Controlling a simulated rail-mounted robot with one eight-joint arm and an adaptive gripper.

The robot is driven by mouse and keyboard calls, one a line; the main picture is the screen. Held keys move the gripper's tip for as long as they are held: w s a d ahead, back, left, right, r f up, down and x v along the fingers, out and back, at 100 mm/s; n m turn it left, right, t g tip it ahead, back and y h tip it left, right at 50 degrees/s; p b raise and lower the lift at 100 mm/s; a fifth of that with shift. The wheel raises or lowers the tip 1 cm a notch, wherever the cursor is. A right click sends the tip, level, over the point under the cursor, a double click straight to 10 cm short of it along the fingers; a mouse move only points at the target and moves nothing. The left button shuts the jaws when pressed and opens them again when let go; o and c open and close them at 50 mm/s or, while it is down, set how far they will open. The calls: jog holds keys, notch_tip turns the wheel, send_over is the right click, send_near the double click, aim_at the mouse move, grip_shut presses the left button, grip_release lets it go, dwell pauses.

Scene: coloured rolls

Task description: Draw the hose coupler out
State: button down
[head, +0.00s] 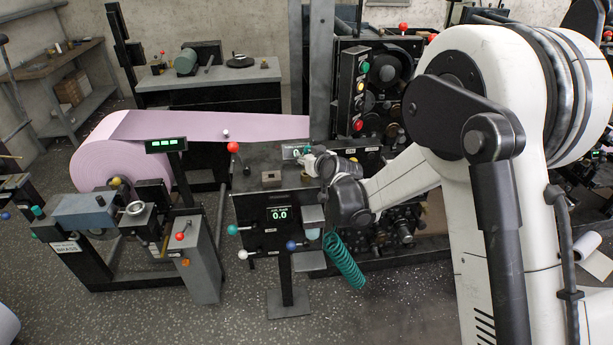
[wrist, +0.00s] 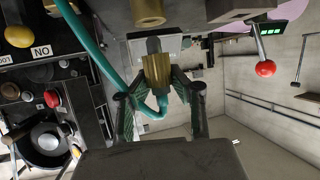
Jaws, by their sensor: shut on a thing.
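The hose coupler (wrist: 158,72) is a brass body with a grey nose, with the teal hose (wrist: 108,52) curving behind it in the wrist view. My gripper (wrist: 159,86) is shut on the brass body, one finger at each side. A brass fitting (wrist: 149,11) shows at the top of the wrist view, with a visible gap between it and the grey nose. In the head view my gripper (head: 312,162) is over the right part of the black console (head: 262,212). The coupler cannot be made out clearly there. The coiled teal hose (head: 343,260) hangs below my wrist.
A red-knobbed lever (head: 233,148) stands on the console, also seen in the wrist view (wrist: 265,68). A small brownish block (head: 271,178) sits near it. The pink roll (head: 105,165) and its web lie left and behind. Dark machinery stands close to the right.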

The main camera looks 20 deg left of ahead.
jog(key=shift+r, duration=1.1)
